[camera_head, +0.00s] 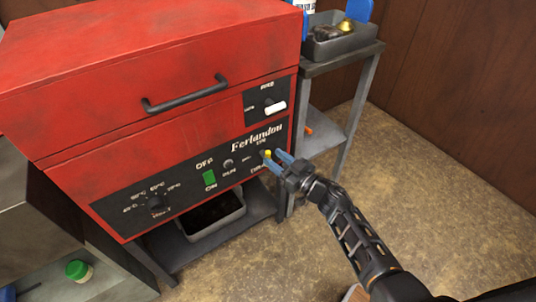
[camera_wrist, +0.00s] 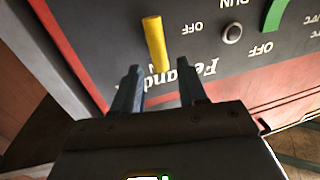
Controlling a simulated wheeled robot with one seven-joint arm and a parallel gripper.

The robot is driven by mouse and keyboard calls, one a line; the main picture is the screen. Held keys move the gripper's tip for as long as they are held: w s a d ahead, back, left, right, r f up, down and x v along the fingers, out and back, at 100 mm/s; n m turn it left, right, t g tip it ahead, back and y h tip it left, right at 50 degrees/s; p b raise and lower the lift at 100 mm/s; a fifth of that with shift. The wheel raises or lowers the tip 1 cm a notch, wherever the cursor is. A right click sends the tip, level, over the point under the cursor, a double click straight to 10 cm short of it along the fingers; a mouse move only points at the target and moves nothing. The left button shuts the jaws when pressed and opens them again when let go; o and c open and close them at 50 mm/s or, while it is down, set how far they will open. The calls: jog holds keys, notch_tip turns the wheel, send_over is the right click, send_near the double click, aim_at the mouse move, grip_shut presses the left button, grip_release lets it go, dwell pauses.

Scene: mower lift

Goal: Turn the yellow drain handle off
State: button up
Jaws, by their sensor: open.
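The yellow drain handle (camera_head: 267,154) sits at the right end of the black control panel on the red machine. In the wrist view, the yellow handle (camera_wrist: 155,43) is a short bar, with an OFF label beside it. My gripper (camera_head: 277,160) is at the panel's lower right, its blue-grey fingers pointing at the handle. In the wrist view, my gripper (camera_wrist: 160,77) is open, with one fingertip on each side of the handle's near end. The handle's bar extends past the fingertips. I cannot tell whether either finger touches it.
A green switch (camera_head: 209,178), a small round knob (camera_head: 228,163) and a dial (camera_head: 155,203) share the panel. A white handle (camera_head: 276,107) is above. A grey tray (camera_head: 205,218) stands below. A metal shelf (camera_head: 350,58) is close on the right. Open floor (camera_head: 440,170) lies right.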

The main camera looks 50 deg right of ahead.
aim_at(268, 154)
jog(key=shift+w+d, duration=0.15)
jog(key=shift+w, duration=1.75)
jog(key=shift+c, duration=0.3)
grip_shut()
